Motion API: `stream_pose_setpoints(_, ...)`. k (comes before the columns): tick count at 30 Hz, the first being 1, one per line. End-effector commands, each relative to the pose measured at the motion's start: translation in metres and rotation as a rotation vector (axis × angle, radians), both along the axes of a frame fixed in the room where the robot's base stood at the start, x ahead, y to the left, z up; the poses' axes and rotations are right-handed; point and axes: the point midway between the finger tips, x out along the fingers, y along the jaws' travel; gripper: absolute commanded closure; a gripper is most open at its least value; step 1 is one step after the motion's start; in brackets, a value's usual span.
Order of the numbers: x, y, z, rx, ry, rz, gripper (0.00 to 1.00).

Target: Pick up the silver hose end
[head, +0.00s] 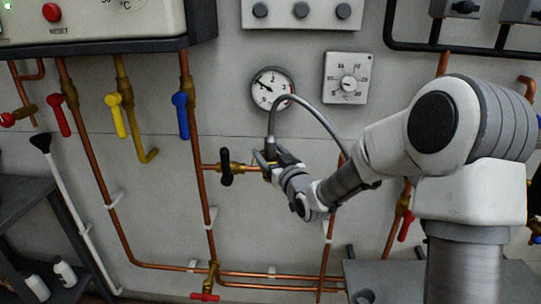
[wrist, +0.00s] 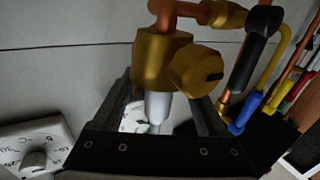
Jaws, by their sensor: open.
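The silver hose end (wrist: 158,106) shows in the wrist view as a pale metal cylinder meeting a brass fitting (wrist: 160,58). In the head view the grey hose (head: 314,113) arches from the right down to its end (head: 270,143) below the pressure gauge. My gripper (head: 268,158) is at that end, beside the brass fitting at the end of the copper branch pipe. In the wrist view my gripper (wrist: 164,100) is open, with one finger on each side of the hose end. Whether either finger touches it, I cannot tell.
A pressure gauge (head: 272,89) and a white dial thermostat (head: 347,78) are on the wall just above. A black-handled valve (head: 225,167) sits close left of my gripper. Copper pipes with red, yellow and blue levers (head: 180,115) fill the left wall. A dark shelf (head: 40,210) stands at left.

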Motion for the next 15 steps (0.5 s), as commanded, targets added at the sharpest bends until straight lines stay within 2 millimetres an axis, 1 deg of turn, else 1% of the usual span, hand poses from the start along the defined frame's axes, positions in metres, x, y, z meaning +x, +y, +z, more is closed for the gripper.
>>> stream_pose_setpoints(2,-0.0002,0.0,0.0001,0.0,0.0,0.0,0.24)
stream_pose_setpoints(3,-0.0003,-0.0001,0.0001,0.0,0.0,0.0,0.28)
stream_pose_setpoints(5,-0.0003,-0.0001,0.0001,0.0,0.0,0.0,0.39)
stream_pose_setpoints(6,-0.0004,-0.0002,0.0001,0.0,0.0,0.0,0.46)
stream_pose_setpoints(8,-0.0003,-0.0003,0.0002,0.0,0.0,0.0,0.57)
stream_pose_setpoints(12,-0.0004,-0.0003,0.0002,0.0,0.0,0.0,0.82)
stream_pose_setpoints(14,-0.0004,-0.0003,0.0002,0.0,0.0,0.0,0.93)
stream_pose_setpoints(15,-0.0004,-0.0003,0.0002,0.0,0.0,0.0,1.0)
